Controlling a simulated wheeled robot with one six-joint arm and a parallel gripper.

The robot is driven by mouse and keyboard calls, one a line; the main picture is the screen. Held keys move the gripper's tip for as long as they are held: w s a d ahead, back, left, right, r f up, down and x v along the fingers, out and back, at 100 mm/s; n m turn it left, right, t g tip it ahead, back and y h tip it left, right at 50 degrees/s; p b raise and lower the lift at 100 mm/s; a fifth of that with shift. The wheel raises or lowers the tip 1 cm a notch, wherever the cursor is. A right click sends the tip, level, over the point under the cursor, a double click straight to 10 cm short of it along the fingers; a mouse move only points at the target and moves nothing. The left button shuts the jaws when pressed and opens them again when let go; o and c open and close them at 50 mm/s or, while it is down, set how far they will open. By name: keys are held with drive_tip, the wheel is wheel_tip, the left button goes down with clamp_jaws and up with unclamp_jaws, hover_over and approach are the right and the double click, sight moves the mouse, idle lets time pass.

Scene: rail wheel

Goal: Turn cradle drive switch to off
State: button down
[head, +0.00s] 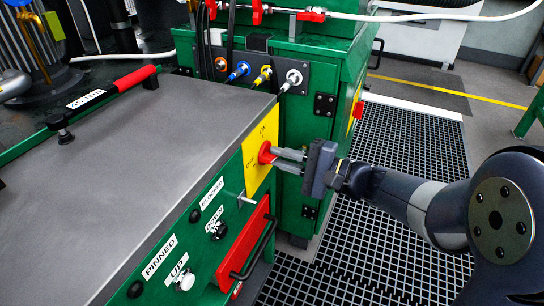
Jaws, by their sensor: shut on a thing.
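The cradle drive switch is a red rotary knob (265,153) on a yellow plate (257,170) on the side of the green cabinet. The plate has "ON" lettering at its upper part and "OFF" lettering at its lower left. My gripper (276,155) reaches in from the right, with its two pale fingers level and shut on the red knob. The fingertips cover part of the knob, so its exact pointing direction is hard to tell.
Below the plate are a small metal toggle (246,199), a red panel with a black handle (250,245), and labelled buttons such as the white one (185,281). Cable plugs (291,79) stick out behind. Grated floor (400,160) lies open to the right.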

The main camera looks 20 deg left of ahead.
drive_tip(key=shift+f+n+b, duration=0.15)
drive_tip(key=shift+n+b, duration=0.15)
drive_tip(key=shift+b, duration=0.15)
drive_tip(key=shift+n+b, duration=0.4)
drive_tip(key=shift+b, duration=0.15)
drive_tip(key=shift+n, duration=1.1)
drive_tip(key=c, duration=1.3)
unclamp_jaws()
drive_tip(key=shift+s+d, duration=0.15)
drive_tip(key=shift+d, duration=1.6)
drive_tip(key=shift+s+d, duration=0.1)
drive_tip(key=shift+d, duration=1.65)
drive_tip(key=a, duration=0.7)
drive_tip(key=shift+w+a, duration=0.1)
drive_tip(key=shift+w, duration=0.15)
drive_tip(key=shift+m, duration=0.4)
